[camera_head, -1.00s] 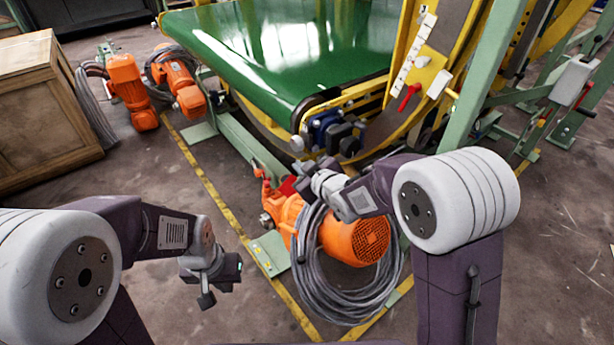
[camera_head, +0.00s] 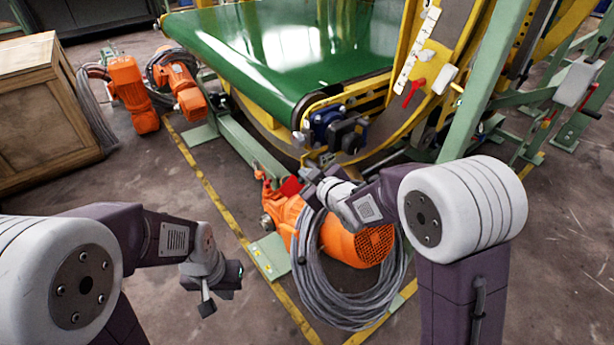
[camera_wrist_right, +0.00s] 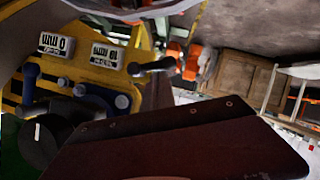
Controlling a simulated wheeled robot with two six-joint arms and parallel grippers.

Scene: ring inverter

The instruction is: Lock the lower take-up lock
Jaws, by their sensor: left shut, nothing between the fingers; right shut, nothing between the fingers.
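The take-up end of the conveyor (camera_head: 322,122) shows in the head view as a blue block with black parts beside it, under the green belt's right end. I cannot tell which is the lower take-up lock. My right gripper (camera_head: 308,173) is shut and empty, just below the black parts; contact is unclear. My left gripper (camera_head: 210,295) is shut and empty above the floor.
An orange motor (camera_head: 355,243) with coiled grey cable (camera_head: 335,300) lies below my right arm. A red lever (camera_head: 413,92) sits on the yellow frame. A wooden crate (camera_head: 45,110) stands at left. A dark riveted plate (camera_wrist_right: 190,145) fills the wrist view's lower part.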

